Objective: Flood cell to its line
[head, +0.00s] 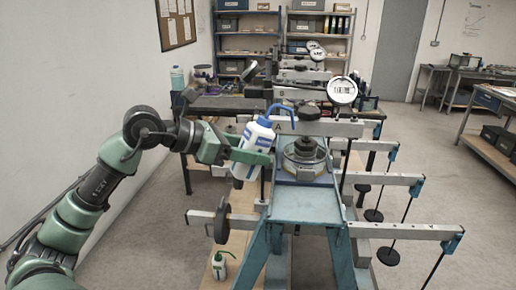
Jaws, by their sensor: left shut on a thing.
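A white wash bottle (254,133) with a blue label band, blue cap and bent blue spout is in my left gripper (252,157). The gripper is shut around the lower part of its body. The bottle leans to the right, held off the bench, its spout arching towards the cell. The round metal cell (304,165) sits on the blue frame, with a black loading cap on its top. The spout's tip is above and left of the cell. No stream of water can be made out, and the water level and line inside the cell are too small to tell. My right gripper is out of view.
Lever beams (400,231) with hanging weights reach out to the right of the blue frame (293,199). A dial gauge (342,91) stands above the cell. A small bottle with a green top (219,266) stands on the low wooden board. The floor at right is clear.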

